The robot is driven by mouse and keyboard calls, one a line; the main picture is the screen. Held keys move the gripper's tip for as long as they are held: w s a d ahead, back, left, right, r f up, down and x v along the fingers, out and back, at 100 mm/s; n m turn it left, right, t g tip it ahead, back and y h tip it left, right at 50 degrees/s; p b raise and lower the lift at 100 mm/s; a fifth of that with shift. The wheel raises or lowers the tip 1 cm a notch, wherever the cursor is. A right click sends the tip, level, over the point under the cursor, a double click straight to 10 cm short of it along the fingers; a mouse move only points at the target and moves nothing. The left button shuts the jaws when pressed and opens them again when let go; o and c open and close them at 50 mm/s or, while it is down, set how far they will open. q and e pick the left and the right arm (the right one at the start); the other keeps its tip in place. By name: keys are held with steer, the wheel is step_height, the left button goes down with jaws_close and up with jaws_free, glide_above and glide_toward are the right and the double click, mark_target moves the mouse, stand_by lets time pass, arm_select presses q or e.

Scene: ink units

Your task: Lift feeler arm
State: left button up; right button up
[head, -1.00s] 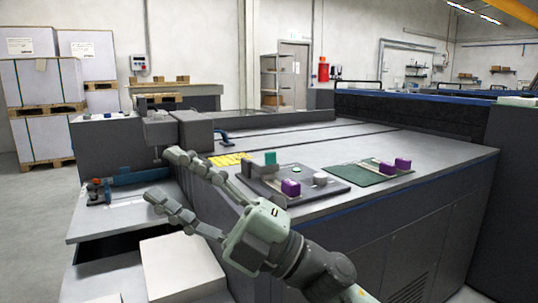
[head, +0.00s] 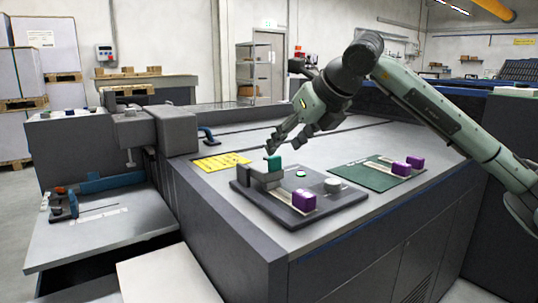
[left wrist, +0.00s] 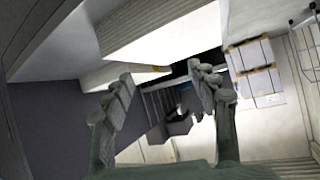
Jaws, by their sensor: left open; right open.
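A dark fixture board (head: 262,197) lies on the grey machine top in the head view. It carries a teal block (head: 274,163) on a grey post and bar, a purple block (head: 303,201) and a grey round knob (head: 332,185). I cannot tell for sure which part is the feeler arm. My right gripper (head: 285,143) is open and empty, its fingers pointing down and left just above the teal block; contact is unclear. My left gripper is outside the head view. In the left wrist view it (left wrist: 160,72) is open with nothing between its fingers.
A green board (head: 372,178) with purple blocks lies right of the dark board. A yellow label sheet (head: 220,162) lies behind left. A lower shelf (head: 110,238) at left holds a blue-handled device (head: 72,205). Wrapped stacks on pallets stand at back left.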

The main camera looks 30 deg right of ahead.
mark_target(275, 156)
steer(key=x, duration=0.6)
steer(key=shift+f, duration=0.1)
steer(key=shift+a, duration=0.1)
steer(key=shift+c, duration=0.4)
jaws_close()
